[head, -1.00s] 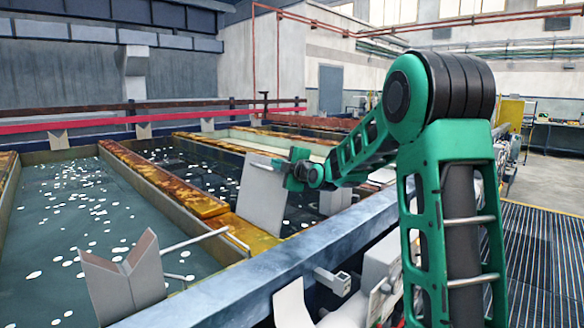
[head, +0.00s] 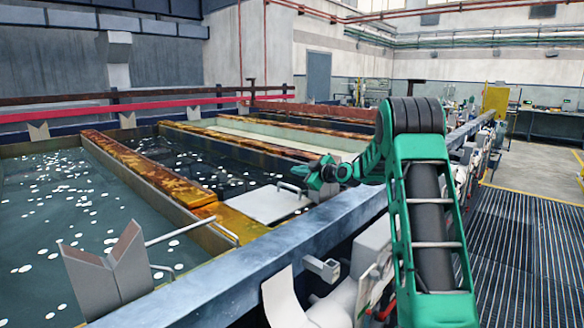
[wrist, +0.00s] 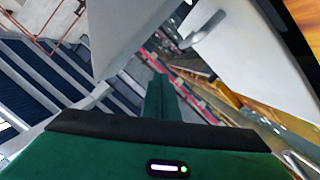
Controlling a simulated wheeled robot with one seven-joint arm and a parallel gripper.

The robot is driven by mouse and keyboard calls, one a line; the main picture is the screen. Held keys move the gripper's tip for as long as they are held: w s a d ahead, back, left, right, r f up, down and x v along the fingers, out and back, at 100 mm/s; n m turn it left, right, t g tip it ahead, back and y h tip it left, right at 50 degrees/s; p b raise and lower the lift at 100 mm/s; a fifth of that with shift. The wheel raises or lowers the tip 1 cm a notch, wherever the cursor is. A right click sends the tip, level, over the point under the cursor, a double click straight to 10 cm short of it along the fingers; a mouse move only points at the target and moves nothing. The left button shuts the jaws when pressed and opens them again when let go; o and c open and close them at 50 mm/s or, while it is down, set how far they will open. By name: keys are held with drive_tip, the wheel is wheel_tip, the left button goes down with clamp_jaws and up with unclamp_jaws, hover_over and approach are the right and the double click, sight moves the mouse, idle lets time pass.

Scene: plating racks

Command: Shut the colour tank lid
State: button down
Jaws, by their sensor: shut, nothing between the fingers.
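The colour tank lid (head: 262,204) is a pale grey plate with a bar handle near its right edge. In the head view it lies about flat across the near end of the dark tank (head: 232,178); whether it is fully seated cannot be told. My gripper (head: 302,171) is shut and empty, just above and behind the lid's right side. In the wrist view, the shut fingers (wrist: 158,97) point away, and a pale plate with a handle (wrist: 245,45), which looks like the lid, is to their right, apart from them.
A steel rail (head: 250,262) runs along the tanks' near side. A larger liquid-filled tank (head: 80,205) is at the left, with a grey V-shaped bracket (head: 112,265) in front. A rusty divider (head: 150,168) separates the tanks. Grated floor (head: 520,250) is clear at the right.

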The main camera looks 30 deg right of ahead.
drive_tip(key=shift+w+d+f, duration=0.1)
drive_tip(key=shift+d+f, duration=0.2)
drive_tip(key=shift+f, duration=0.2)
drive_tip(key=shift+w+d+f, duration=0.1)
drive_tip(key=shift+d+f, duration=0.15)
drive_tip(key=shift+f, duration=0.25)
